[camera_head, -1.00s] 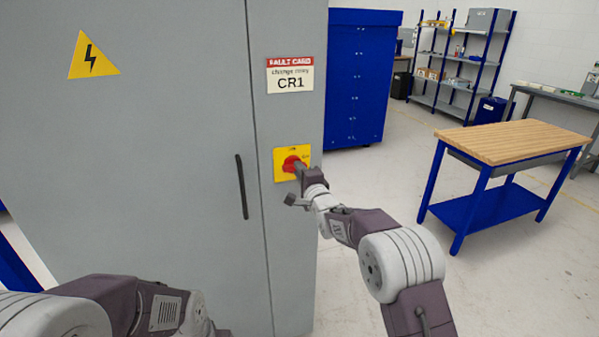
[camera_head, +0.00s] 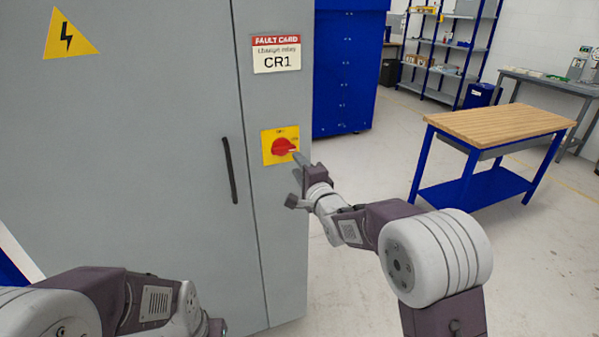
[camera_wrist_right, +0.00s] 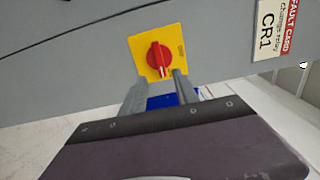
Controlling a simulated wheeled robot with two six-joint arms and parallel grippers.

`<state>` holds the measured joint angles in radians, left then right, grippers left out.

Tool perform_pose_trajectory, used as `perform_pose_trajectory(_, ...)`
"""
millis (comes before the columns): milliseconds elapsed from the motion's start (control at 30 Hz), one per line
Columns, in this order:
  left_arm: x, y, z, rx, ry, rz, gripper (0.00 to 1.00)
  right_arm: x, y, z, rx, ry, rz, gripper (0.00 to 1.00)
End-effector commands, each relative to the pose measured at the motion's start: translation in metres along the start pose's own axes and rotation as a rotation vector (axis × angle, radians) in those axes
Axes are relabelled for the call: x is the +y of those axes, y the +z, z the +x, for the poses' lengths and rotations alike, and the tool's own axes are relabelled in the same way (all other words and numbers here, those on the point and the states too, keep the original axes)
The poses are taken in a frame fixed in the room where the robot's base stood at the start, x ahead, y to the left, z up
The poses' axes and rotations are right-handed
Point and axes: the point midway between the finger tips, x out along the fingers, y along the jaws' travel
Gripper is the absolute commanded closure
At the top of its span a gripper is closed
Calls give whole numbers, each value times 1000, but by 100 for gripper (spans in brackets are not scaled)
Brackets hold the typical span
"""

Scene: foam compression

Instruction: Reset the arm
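My right gripper (camera_head: 299,160) is just right of and in front of a red rotary switch (camera_head: 284,146) on a yellow plate (camera_head: 270,158), fixed to a grey cabinet (camera_head: 150,190). In the right wrist view, the two fingers of the right gripper (camera_wrist_right: 158,95) stand apart with nothing between them, and the red knob (camera_wrist_right: 158,60) is beyond their tips with its white mark downward. My left arm (camera_head: 130,305) enters at the lower left. Its gripper fingers are not clearly in view.
The cabinet has a black handle (camera_head: 230,170), a warning sign (camera_head: 68,36) and a fault card (camera_head: 277,55) reading CR1. A wooden-topped workbench (camera_head: 500,124) stands to the right. A blue cabinet (camera_head: 345,75) is behind. Open floor lies between them.

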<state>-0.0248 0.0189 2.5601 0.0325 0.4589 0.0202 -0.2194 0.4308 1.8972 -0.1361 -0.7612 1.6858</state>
Motion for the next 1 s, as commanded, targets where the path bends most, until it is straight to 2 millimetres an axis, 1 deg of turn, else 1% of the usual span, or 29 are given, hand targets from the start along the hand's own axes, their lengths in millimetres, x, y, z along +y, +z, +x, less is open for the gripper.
perform_pose_trajectory(100,0,0,2,0,0,0,100,0,0,-6,0,1,0,64)
perform_pose_trajectory(367,0,0,0,0,0,0,100,-1,-1,-7,2,1,0,64)
perform_pose_trajectory(433,0,0,-4,0,0,0,100,-13,-10,-9,16,-14,-1,64)
perform_pose_trajectory(467,0,-1,-6,0,0,0,100,-25,-15,-11,26,-29,-3,64)
perform_pose_trajectory(500,0,-1,-11,0,0,0,100,-42,-27,-20,50,-45,-4,64)
perform_pose_trajectory(533,0,-2,-17,0,0,0,100,-50,-41,-34,81,-33,0,64)
perform_pose_trajectory(567,0,-2,-20,0,0,0,100,-40,-55,-50,118,34,-8,64)
perform_pose_trajectory(600,0,-3,-23,0,0,0,100,-13,-68,-71,153,157,-70,64)
perform_pose_trajectory(667,0,-3,-25,0,0,0,100,28,-80,-104,169,349,-193,64)
perform_pose_trajectory(700,0,-3,-26,0,0,0,100,55,-84,-128,155,476,-277,64)
perform_pose_trajectory(733,0,-3,-27,0,0,0,100,76,-85,-148,133,573,-340,64)
perform_pose_trajectory(767,1,-3,-28,0,0,0,100,95,-85,-168,100,667,-401,64)
perform_pose_trajectory(800,1,-3,-29,0,0,0,100,120,-82,-197,38,789,-484,64)
perform_pose_trajectory(867,1,-3,-30,0,0,0,100,153,-75,-241,-89,959,-598,64)
perform_pose_trajectory(900,1,-3,-29,0,0,0,100,172,-68,-269,-193,1056,-667,64)
perform_pose_trajectory(967,0,-3,-29,0,0,0,100,195,-55,-308,-364,1173,-758,64)
perform_pose_trajectory(1000,0,-3,-28,0,0,0,100,206,-48,-332,-480,1231,-807,64)
